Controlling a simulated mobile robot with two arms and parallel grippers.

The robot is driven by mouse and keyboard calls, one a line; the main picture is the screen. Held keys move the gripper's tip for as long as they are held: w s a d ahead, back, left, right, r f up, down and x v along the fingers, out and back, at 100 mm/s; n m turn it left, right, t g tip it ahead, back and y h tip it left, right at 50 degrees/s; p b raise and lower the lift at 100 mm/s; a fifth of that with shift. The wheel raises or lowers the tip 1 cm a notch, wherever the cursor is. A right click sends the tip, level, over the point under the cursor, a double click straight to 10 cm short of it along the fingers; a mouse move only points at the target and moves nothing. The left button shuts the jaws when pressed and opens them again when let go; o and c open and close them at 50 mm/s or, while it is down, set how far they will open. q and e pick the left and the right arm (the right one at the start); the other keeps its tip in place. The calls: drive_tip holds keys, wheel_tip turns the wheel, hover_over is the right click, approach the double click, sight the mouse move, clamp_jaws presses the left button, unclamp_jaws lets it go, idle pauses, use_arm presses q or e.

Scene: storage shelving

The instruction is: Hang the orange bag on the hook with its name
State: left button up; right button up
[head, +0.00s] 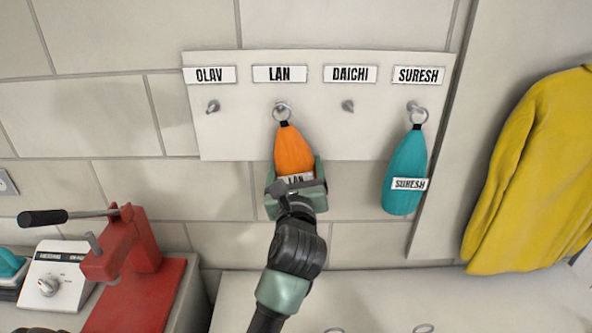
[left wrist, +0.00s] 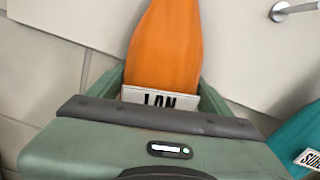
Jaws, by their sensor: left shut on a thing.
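The orange bag (head: 292,150) has a white tag reading LAN and a metal ring at its top. Its ring (head: 283,115) is at the hook under the LAN label (head: 279,74) and looks to be around it. My left gripper (head: 296,178) is shut on the lower part of the orange bag, around its name tag. In the left wrist view the orange bag (left wrist: 166,48) stands up between the green fingers, with the tag (left wrist: 160,97) partly hidden. My right gripper is not in view.
A teal bag (head: 405,165) tagged SURESH hangs on the SURESH hook. The OLAV hook (head: 213,106) and DAICHI hook (head: 348,105) are empty. A yellow jacket (head: 535,165) hangs at right. A red press (head: 125,250) stands at lower left.

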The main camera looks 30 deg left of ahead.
sight(296, 180)
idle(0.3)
use_arm(q)
drive_tip(key=o, duration=1.9)
drive_tip(key=shift+s+d+f, duration=0.1)
drive_tip(key=shift+s, duration=0.1)
drive_tip(key=b+v, duration=0.2)
drive_tip(key=v, duration=0.4)
drive_tip(key=shift+s+d, duration=0.1)
drive_tip(key=shift+s, duration=0.1)
drive_tip(key=shift+s+d, duration=0.25)
drive_tip(key=shift+s, duration=0.2)
